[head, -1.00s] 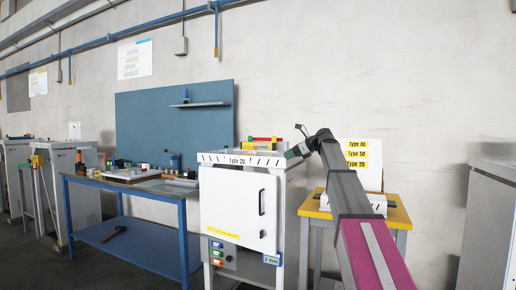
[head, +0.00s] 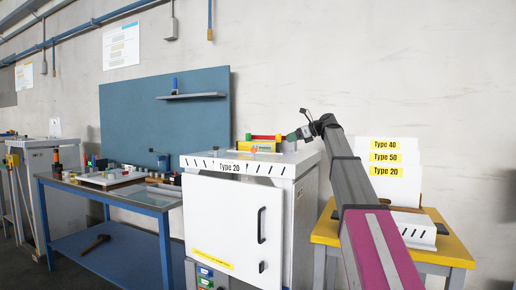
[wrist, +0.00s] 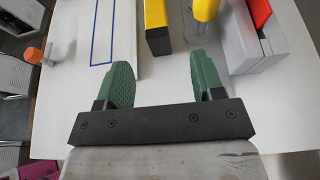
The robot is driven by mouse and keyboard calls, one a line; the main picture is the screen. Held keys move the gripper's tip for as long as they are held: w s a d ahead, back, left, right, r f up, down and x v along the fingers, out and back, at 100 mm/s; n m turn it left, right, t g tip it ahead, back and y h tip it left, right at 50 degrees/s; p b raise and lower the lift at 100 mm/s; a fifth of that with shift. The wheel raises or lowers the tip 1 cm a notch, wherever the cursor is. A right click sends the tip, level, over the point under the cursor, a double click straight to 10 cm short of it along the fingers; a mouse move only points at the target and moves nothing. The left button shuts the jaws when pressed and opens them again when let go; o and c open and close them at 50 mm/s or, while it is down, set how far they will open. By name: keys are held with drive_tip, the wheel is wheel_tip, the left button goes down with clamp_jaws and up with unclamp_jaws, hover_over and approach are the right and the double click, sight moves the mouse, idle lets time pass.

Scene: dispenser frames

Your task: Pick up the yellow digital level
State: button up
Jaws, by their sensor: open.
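The yellow digital level appears to be the yellow block with a dark side (wrist: 157,27) just ahead of the gap between my fingers in the wrist view. In the head view a yellow piece (head: 257,147) shows on top of the white cabinet, beside my gripper. My gripper (wrist: 162,68) has green fingers, spread apart with nothing between them. It is over the white cabinet top (wrist: 75,110). The far end of the level is cut off by the wrist frame.
A rounded yellow object (wrist: 206,8) is close to the level's right. A grey case with a red part (wrist: 250,40) stands further right. An orange-ended object (wrist: 34,55) is at the left. A yellow-topped table (head: 445,247) with Type-labelled boxes stands right of the cabinet.

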sight(273, 144)
drive_tip(key=x, duration=0.5)
drive_tip(key=shift+w+a, duration=0.2)
drive_tip(key=shift+a, duration=0.05)
drive_tip(key=shift+s+x, duration=0.2)
drive_tip(key=shift+x, duration=2.45)
clamp_jaws()
drive_tip(key=shift+r, duration=0.15)
